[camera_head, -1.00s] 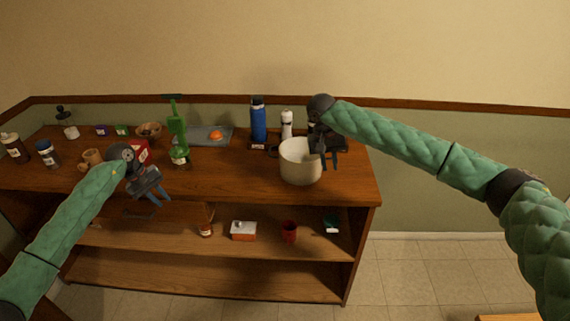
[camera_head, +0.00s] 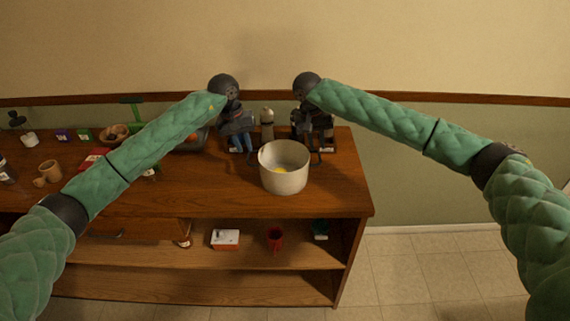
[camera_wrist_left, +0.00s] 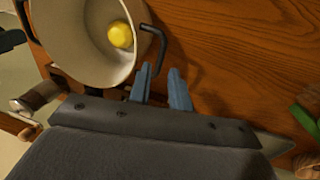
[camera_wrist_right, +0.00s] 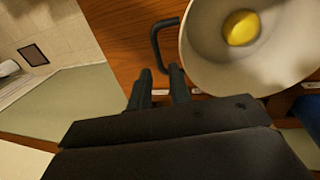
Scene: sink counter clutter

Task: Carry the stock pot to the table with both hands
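The cream stock pot (camera_head: 284,176) stands upright on the wooden counter, with a yellow round item (camera_wrist_left: 120,35) inside it. My left gripper (camera_head: 243,148) is at the pot's left side, fingers apart. In the left wrist view a dark bent handle (camera_wrist_left: 157,40) reaches from the pot rim toward the gap between my fingertips. My right gripper (camera_head: 313,152) is at the pot's right side, also with fingers apart. In the right wrist view the other handle (camera_wrist_right: 155,40) lies just ahead of the fingertips. Neither gripper is closed on a handle. No separate table is recognizable.
A pale bottle (camera_head: 267,122) stands behind the pot, between my grippers. A wooden bowl (camera_head: 114,134) and a mug (camera_head: 47,172) are at the left. A red cup (camera_head: 275,238) and a white-and-red box (camera_head: 225,239) are on the shelf below. The counter ends right of the pot.

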